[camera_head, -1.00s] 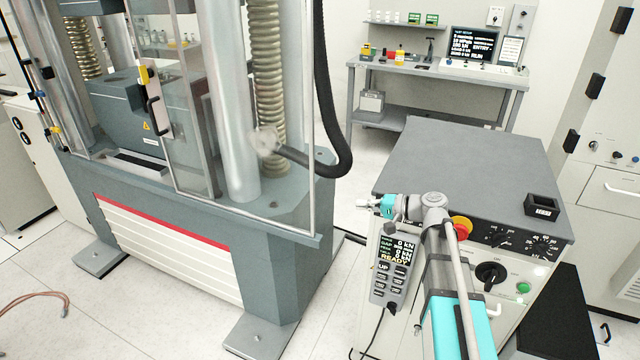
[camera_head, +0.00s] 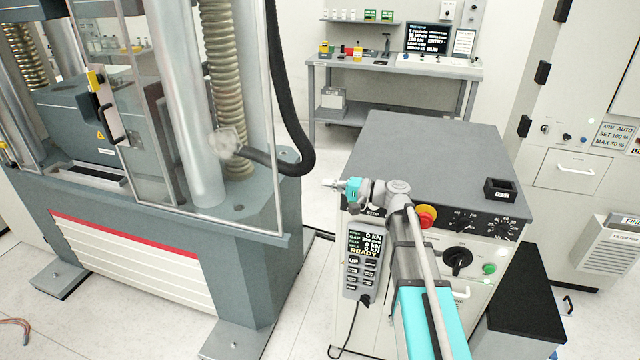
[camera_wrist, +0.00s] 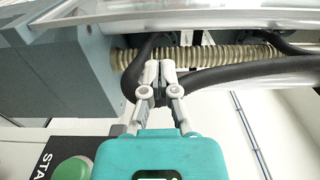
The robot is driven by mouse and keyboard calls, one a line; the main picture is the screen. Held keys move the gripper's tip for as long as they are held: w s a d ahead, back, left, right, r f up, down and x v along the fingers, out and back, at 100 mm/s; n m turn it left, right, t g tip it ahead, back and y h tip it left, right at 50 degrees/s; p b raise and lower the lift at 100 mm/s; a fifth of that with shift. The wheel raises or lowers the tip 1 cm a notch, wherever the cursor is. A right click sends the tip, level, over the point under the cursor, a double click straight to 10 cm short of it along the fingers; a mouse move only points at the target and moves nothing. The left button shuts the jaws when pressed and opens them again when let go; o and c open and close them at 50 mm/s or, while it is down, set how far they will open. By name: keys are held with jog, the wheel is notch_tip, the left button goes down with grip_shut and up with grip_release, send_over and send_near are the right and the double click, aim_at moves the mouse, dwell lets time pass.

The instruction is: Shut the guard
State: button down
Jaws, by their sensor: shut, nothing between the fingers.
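The guard (camera_head: 150,128) is a clear panel in a grey frame on the front of the test machine at left in the head view. Its black handle (camera_head: 107,112) stands on the panel's left edge, beside a yellow latch piece (camera_head: 95,80). The space left of the handle looks uncovered, with a dark grey block behind it. My gripper (camera_head: 335,185) is at the front left corner of the grey cabinet, well right of the handle and apart from it. In the wrist view my gripper (camera_wrist: 160,72) has its fingers together and empty. The handle does not show there.
A black hose (camera_head: 300,110) hangs by the machine's right side. The control cabinet (camera_head: 430,140), with a red stop button (camera_head: 426,217) and a hand pendant (camera_head: 365,262), stands close to my arm. Machine feet (camera_head: 235,340) jut onto the floor. A bench (camera_head: 400,70) is behind.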

jog(key=x, duration=1.3)
jog(key=shift+w, duration=0.1)
